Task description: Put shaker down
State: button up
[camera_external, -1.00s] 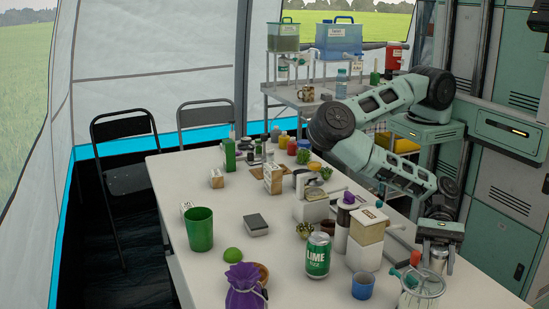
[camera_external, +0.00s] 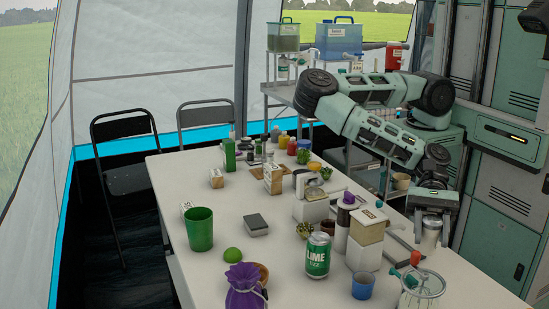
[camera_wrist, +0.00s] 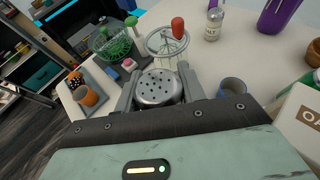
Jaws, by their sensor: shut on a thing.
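The shaker is a metal can with a perforated top. My gripper (camera_external: 431,222) is shut on the shaker (camera_external: 431,234) near the right edge of the white table (camera_external: 215,274). In the wrist view the shaker's holed lid (camera_wrist: 158,87) sits between the two fingers of my gripper (camera_wrist: 159,88). The shaker looks upright.
A hand beater with a red knob (camera_wrist: 178,26) stands beyond the shaker. A white-and-wood box (camera_external: 366,240), a blue cup (camera_external: 362,286) and a LIME can (camera_external: 318,256) stand on the table to the left.

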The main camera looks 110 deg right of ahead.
jog(key=w+d+r+n+g+y+b, duration=0.1)
jog(key=w+d+r+b, duration=0.15)
jog(key=w+d, duration=0.6)
jog(key=w+d+r+n+g+b, duration=0.15)
jog(key=w+d+b, duration=0.35)
jog(key=w, duration=0.6)
jog(key=w+d+f+n+y+b, duration=0.1)
jog(key=w+d+f+b, duration=0.15)
jog(key=d, duration=0.45)
jog(key=w+d+f+b, duration=0.2)
jog(key=d+b, duration=0.1)
jog(key=d, duration=0.4)
jog(key=shift+g, duration=0.55)
jog(key=shift+f+b, duration=0.3)
jog(key=shift+f, duration=4.55)
jog(key=shift+f, duration=0.15)
jog(key=o, duration=1)
